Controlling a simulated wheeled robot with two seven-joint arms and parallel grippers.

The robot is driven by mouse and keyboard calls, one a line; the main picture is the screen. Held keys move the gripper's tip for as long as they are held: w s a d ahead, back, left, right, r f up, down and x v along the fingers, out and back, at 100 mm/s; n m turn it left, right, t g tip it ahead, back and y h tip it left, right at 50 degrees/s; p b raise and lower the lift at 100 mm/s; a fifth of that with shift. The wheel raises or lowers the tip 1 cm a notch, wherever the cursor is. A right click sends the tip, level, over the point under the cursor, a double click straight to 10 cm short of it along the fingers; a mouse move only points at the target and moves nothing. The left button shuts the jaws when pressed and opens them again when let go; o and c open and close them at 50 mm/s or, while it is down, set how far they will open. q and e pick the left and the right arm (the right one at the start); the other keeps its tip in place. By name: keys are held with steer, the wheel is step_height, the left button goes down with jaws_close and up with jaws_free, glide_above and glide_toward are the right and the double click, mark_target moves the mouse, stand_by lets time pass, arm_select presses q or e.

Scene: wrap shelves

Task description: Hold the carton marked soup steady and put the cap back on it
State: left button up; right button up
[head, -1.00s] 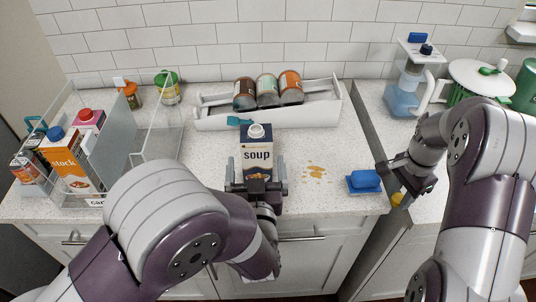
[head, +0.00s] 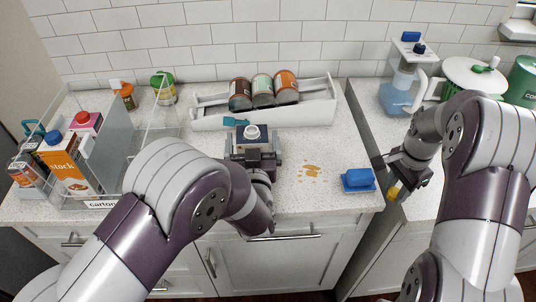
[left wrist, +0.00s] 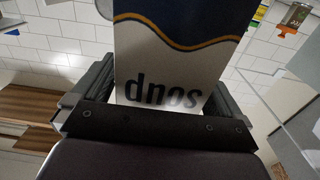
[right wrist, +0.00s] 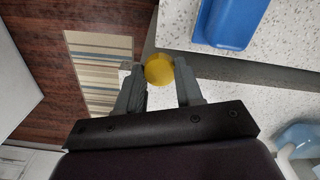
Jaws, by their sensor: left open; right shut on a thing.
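The soup carton (head: 252,133) stands upright on the counter, dark blue on top and white below, with a bare white spout (head: 252,131). My left gripper (head: 253,160) is open, with its fingers on either side of the carton, and hides most of its front in the head view. In the left wrist view the carton (left wrist: 175,60) appears upside down between the fingers; contact cannot be told. My right gripper (head: 397,183) is shut on the yellow cap (right wrist: 159,68), held at its fingertips near the gap between the counters. The cap also shows in the head view (head: 393,192).
A brown spill (head: 311,171) lies right of the carton, then a blue sponge (head: 358,179). A rack (head: 318,114) of cans stands behind, with a teal object (head: 235,122) before it. A clear bin (head: 102,205) with cartons is left. A pitcher (head: 400,95) is back right.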

mark_target(254, 129)
arm_select(q)
jaws_close()
stand_by(0.3)
steer(key=shift+r, duration=0.1)
steer(key=shift+r, duration=0.5)
steer(key=r, duration=0.3)
steer(key=shift+d+r, duration=0.2)
steer(key=shift+d, duration=0.05)
arm_select(e)
steer(key=shift+f, duration=0.15)
arm_select(q)
steer(key=d+r+b, duration=0.1)
steer(key=d+r, duration=0.5)
steer(key=d, duration=0.5)
steer(key=shift+d+r, duration=0.15)
steer(key=shift+r, duration=0.15)
arm_select(e)
steer(key=shift+f, duration=0.35)
arm_select(q)
steer(key=shift+f, duration=0.1)
arm_select(e)
steer(key=shift+s, duration=0.1)
